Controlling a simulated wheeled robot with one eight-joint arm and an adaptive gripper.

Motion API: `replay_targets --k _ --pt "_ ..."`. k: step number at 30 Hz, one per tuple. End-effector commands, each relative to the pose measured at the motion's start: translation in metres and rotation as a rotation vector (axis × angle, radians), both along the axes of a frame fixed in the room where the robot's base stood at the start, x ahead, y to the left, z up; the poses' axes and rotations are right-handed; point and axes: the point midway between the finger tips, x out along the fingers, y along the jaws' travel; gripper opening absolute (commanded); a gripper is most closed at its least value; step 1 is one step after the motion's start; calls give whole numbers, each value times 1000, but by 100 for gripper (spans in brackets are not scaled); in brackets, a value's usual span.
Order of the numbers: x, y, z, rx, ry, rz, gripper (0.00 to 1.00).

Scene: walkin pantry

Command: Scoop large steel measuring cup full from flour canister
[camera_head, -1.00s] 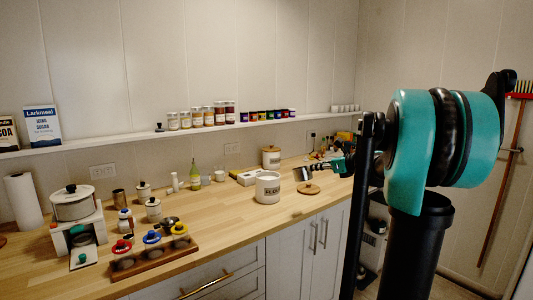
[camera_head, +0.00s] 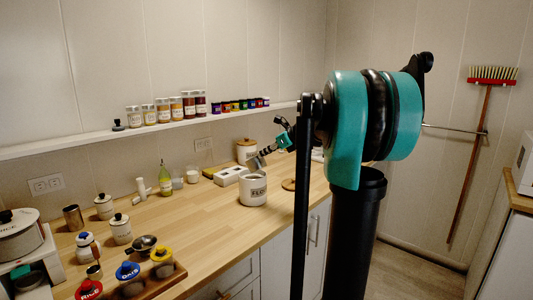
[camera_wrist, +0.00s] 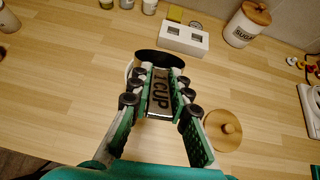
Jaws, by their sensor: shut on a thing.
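The white flour canister (camera_head: 253,192) stands uncovered on the wooden counter. Its round wooden lid (camera_head: 288,184) lies on the counter to its right and also shows in the wrist view (camera_wrist: 223,131). My gripper (camera_head: 272,150) is just above the canister, shut on the handle of the steel measuring cup (camera_head: 257,162). The cup appears tilted over the canister's mouth. In the wrist view the handle (camera_wrist: 160,92), marked CUP, sits between my fingers. The dark cup bowl (camera_wrist: 160,58) hides most of the canister there. I cannot see flour or the cup's contents.
A white block with square openings (camera_wrist: 183,39) and the lidded sugar canister (camera_wrist: 246,25) stand behind. Small jars and a green bottle (camera_head: 165,180) stand left. A shelf (camera_head: 170,126) of jars runs above the counter.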

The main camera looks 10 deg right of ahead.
Motion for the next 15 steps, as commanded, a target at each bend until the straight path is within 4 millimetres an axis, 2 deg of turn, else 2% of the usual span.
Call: replay_targets --k 12,15 --pt "18 15 -4 -206 245 1 0" --pt "17 14 -11 -200 239 -2 0"
